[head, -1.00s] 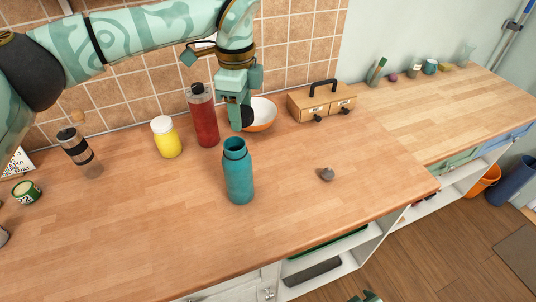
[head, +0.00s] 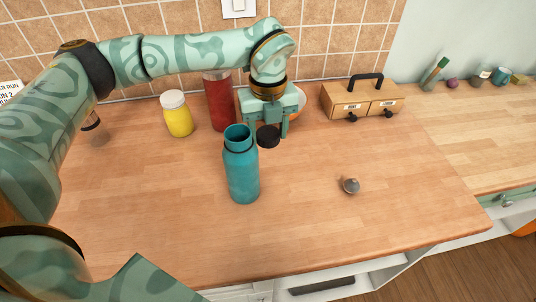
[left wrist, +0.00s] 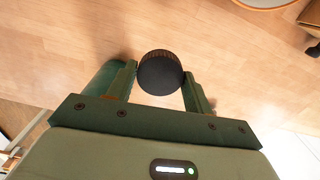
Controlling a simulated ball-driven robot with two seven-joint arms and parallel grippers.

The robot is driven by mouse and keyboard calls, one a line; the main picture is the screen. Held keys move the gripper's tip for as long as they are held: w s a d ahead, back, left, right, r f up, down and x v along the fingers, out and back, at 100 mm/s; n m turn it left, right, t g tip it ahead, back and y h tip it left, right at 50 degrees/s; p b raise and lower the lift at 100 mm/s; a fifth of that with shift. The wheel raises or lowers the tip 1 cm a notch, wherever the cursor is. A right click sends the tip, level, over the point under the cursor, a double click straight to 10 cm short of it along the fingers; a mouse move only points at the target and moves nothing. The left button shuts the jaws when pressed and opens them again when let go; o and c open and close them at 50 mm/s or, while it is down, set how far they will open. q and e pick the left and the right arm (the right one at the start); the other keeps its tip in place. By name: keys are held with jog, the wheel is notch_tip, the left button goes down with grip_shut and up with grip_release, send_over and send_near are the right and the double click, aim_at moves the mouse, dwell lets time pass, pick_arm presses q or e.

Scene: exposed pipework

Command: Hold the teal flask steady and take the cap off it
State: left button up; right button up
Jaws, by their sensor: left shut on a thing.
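The teal flask (head: 242,170) stands upright on the wooden counter, its mouth open and uncapped. My left gripper (head: 266,131) is shut on the round black cap (head: 268,137). The cap is clear of the flask, close to the right of its mouth in the head view. In the left wrist view the cap (left wrist: 160,73) sits between the two fingers. Part of the flask (left wrist: 102,78) shows behind the left finger there. My right gripper is not in view, and nothing is seen holding the flask.
A red bottle (head: 219,103) and a yellow jar (head: 177,115) stand behind the flask. A bowl is mostly hidden behind my left gripper. A small wooden drawer box (head: 361,99) stands at the back. A small grey object (head: 350,186) lies to the right. The front counter is clear.

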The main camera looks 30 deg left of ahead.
aim_at(268, 162)
pick_arm(q)
notch_tip(268, 162, down, 8)
jog(key=shift+r+b, duration=0.1)
jog(key=shift+b, duration=0.8)
jog(key=shift+w, duration=0.1)
jog(key=o, duration=1.1)
